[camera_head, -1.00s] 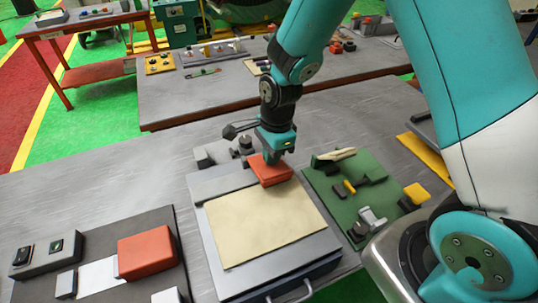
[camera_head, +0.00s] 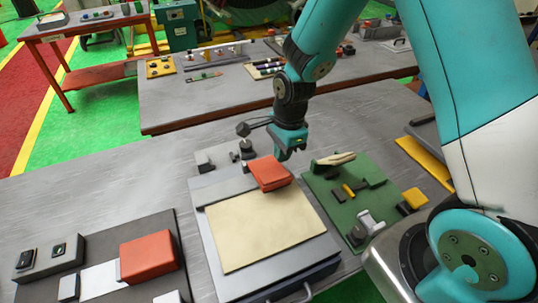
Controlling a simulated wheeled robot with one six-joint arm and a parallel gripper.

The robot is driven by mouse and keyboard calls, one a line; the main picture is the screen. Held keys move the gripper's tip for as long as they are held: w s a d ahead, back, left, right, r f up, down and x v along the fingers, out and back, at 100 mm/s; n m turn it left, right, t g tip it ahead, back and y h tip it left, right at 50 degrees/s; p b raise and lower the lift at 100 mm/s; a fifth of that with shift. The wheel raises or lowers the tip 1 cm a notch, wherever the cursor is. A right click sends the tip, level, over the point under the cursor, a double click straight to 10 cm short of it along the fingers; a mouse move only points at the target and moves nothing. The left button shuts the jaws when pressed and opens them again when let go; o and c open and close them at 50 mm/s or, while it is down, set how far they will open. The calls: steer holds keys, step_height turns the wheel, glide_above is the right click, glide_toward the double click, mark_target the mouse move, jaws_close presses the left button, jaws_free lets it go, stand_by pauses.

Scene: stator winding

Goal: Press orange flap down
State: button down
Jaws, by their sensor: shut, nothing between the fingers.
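The orange flap (camera_head: 269,172) sits at the back right edge of the grey box with the beige top panel (camera_head: 265,230). It looks slightly tilted, its near edge showing as a thin side. My gripper (camera_head: 287,155) is shut and empty, just above and behind the flap's right back corner. A small gap seems to lie between them, but I cannot tell for sure whether they touch. My arm comes down from the top of the view.
A green board (camera_head: 360,200) with small parts lies right of the box. A dark board (camera_head: 95,262) with an orange block (camera_head: 148,256) lies at the left. Small grey blocks stand behind the box. The grey table (camera_head: 90,185) is clear at the back left.

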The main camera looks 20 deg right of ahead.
step_height(320, 180, up, 17)
steer(key=d+b, duration=0.1)
steer(key=b, duration=0.1)
steer(key=shift+d+b, duration=0.35)
steer(key=s+a+f+n+y+b, duration=0.1)
steer(key=s+a+n, duration=0.4)
steer(key=s+n, duration=0.5)
steer(key=s+a+f+n+y+b, duration=0.1)
steer(key=s+a+n, duration=0.3)
steer(key=s+n, duration=0.6)
steer(key=n+y+b, duration=0.1)
steer(key=n, duration=0.3)
steer(key=shift+a+b, duration=0.35)
